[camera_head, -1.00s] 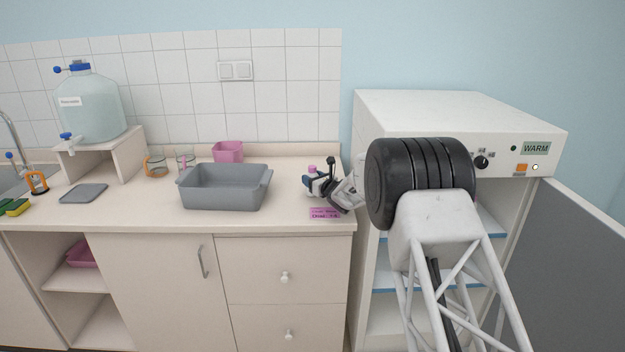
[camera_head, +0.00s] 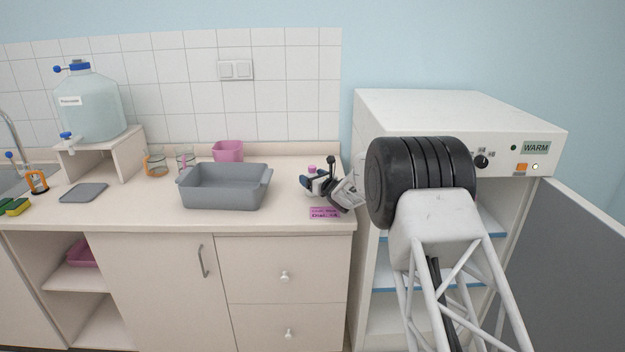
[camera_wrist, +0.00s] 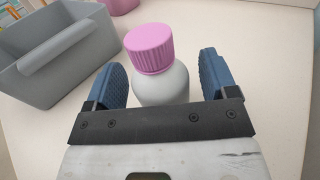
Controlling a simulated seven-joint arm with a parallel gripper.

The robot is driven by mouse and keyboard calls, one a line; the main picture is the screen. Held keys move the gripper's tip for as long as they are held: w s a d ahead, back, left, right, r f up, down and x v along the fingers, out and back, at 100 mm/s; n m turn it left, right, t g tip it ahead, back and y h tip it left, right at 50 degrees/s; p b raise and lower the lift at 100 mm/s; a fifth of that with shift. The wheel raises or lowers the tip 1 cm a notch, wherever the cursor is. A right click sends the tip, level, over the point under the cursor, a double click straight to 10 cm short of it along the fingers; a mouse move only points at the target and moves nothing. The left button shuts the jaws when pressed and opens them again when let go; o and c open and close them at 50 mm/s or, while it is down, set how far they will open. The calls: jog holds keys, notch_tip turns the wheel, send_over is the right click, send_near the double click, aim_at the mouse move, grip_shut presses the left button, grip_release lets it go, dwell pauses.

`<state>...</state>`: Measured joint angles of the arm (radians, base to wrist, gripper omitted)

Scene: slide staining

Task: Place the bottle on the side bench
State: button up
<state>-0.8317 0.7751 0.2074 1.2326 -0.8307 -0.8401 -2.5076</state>
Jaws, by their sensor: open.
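The bottle is white with a ribbed pink cap. In the wrist view the bottle (camera_wrist: 163,86) stands upright on the bench between the two blue fingers of my gripper (camera_wrist: 164,80). The fingers are apart, with a visible gap on each side of the bottle. In the head view my gripper (camera_head: 312,183) is low over the right end of the side bench (camera_head: 240,221).
A grey tub (camera_head: 223,190) stands left of my gripper, with a pink container (camera_head: 228,151) behind it. A pink label (camera_head: 324,212) lies at the bench's front edge. The white warming cabinet (camera_head: 450,120) stands to the right, its door open.

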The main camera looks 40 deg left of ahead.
jog(key=shift+s+d, duration=0.3)
jog(key=shift+d, duration=1.65)
jog(key=shift+s+d, duration=0.35)
jog(key=shift+d, duration=1.65)
jog(key=shift+s+d, duration=0.3)
jog(key=shift+d, duration=1.65)
jog(key=shift+r, duration=0.1)
